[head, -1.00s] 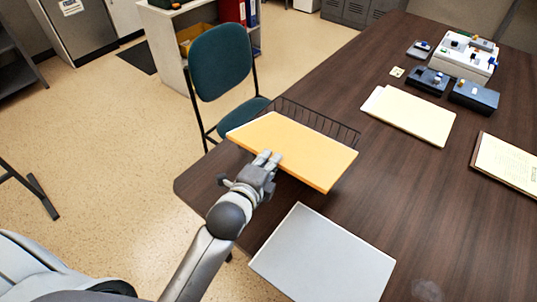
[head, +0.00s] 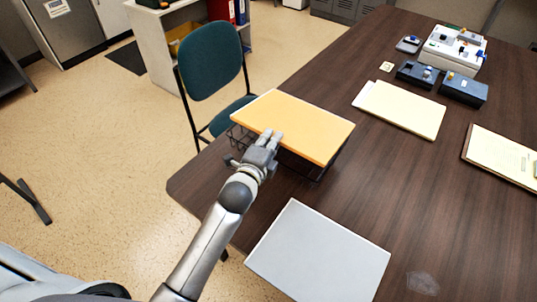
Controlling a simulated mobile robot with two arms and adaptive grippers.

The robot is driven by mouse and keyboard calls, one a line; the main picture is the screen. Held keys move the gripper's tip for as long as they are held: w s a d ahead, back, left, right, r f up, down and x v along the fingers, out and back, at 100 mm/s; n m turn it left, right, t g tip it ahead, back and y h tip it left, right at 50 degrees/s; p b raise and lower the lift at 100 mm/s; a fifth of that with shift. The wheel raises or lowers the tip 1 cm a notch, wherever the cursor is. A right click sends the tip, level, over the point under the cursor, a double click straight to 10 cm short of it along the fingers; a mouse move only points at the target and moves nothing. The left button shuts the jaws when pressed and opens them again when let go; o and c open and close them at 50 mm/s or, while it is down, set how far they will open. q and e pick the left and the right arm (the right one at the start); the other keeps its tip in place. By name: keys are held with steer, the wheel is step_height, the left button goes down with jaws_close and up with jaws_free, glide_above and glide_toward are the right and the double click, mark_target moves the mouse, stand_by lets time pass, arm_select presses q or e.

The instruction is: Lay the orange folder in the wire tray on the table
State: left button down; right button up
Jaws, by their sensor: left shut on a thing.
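The orange folder (head: 297,122) is level over the wire tray (head: 318,173) near the table's left edge. My left gripper (head: 270,138) is shut on the folder's near edge. The folder covers most of the tray; only dark wire shows at its left and near right sides. I cannot tell whether the folder touches the tray. My right gripper is not in view.
A grey folder (head: 318,252) lies on the dark table (head: 420,190) in front. Cream folders (head: 400,108), a clipboard (head: 503,156) and several small boxes (head: 465,90) lie to the right. A green chair (head: 211,62) stands beyond the left edge.

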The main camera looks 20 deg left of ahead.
mark_target(271, 126)
arm_select(q)
steer(key=shift+t, duration=0.3)
steer(key=w, duration=0.1)
steer(key=w+a, duration=0.1)
steer(key=w, duration=0.3)
steer(key=shift+a, duration=0.3)
steer(key=shift+w+f+g+p, duration=0.15)
steer(key=shift+f+g+p, duration=0.3)
steer(key=shift+p, duration=0.15)
steer(key=shift+g, duration=0.55)
steer(key=shift+w+d+f+b, duration=0.15)
steer(key=shift+f+b, duration=0.5)
steer(key=shift+f, duration=1.05)
steer(key=shift+w+f+b, duration=0.15)
steer(key=shift+f+b, duration=0.45)
steer(key=shift+f, duration=1.1)
steer(key=c, duration=1.4)
jaws_free()
steer(key=shift+c, duration=0.2)
steer(key=shift+s+f, duration=0.2)
steer(key=shift+f, duration=0.15)
